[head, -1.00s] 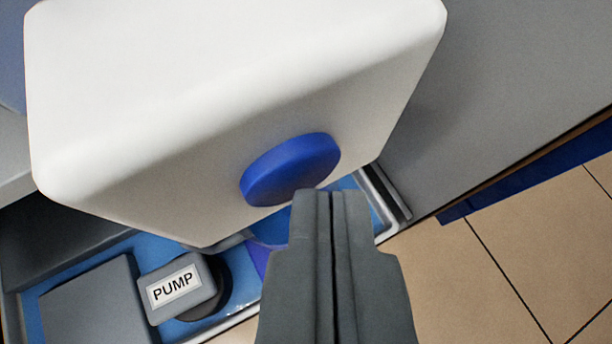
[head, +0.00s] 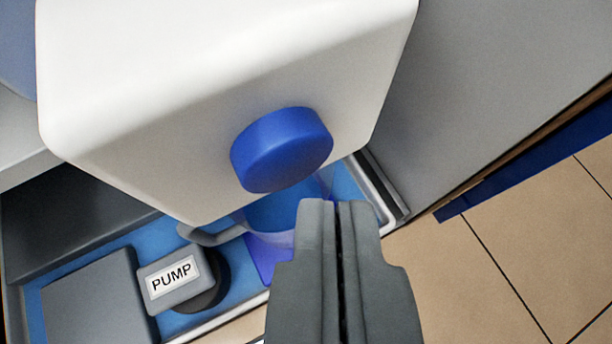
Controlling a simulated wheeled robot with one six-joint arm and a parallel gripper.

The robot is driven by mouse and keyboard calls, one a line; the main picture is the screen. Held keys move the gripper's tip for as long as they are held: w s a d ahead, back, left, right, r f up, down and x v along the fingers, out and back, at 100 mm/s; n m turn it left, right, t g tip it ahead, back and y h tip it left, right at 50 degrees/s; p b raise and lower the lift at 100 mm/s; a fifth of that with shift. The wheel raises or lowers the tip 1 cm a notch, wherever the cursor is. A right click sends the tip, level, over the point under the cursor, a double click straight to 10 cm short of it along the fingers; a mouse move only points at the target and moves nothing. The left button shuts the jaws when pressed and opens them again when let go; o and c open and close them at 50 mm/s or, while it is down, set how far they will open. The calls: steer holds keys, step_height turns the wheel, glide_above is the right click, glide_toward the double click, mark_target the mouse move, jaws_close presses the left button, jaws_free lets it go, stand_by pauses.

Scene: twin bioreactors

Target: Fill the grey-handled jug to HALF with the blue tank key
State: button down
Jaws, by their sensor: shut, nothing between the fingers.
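The blue key (head: 282,150) is a round knob on the front of the white tank housing (head: 210,90). The jug (head: 276,236) stands below the housing in the blue-floored tray; its grey handle (head: 212,237) points left. Blue shows inside the jug, but I cannot tell its level. My gripper (head: 337,205) is shut and empty, its fingertips below and right of the blue key and apart from it. The fingers hide the right part of the jug.
A grey block labelled PUMP (head: 174,284) sits left of the jug, beside a larger grey box (head: 98,300). A grey panel (head: 480,90) rises at the right. Tan tiled floor (head: 530,250) is open at the lower right.

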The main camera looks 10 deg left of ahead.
steer(key=shift+s+d, duration=0.15)
steer(key=shift+s, duration=0.05)
steer(key=s+d, duration=0.1)
steer(key=s, duration=0.1)
steer(key=s+d, duration=0.1)
steer(key=s, duration=0.1)
steer(key=shift+s+d, duration=0.1)
steer(key=shift+d, duration=0.2)
stand_by(0.4)
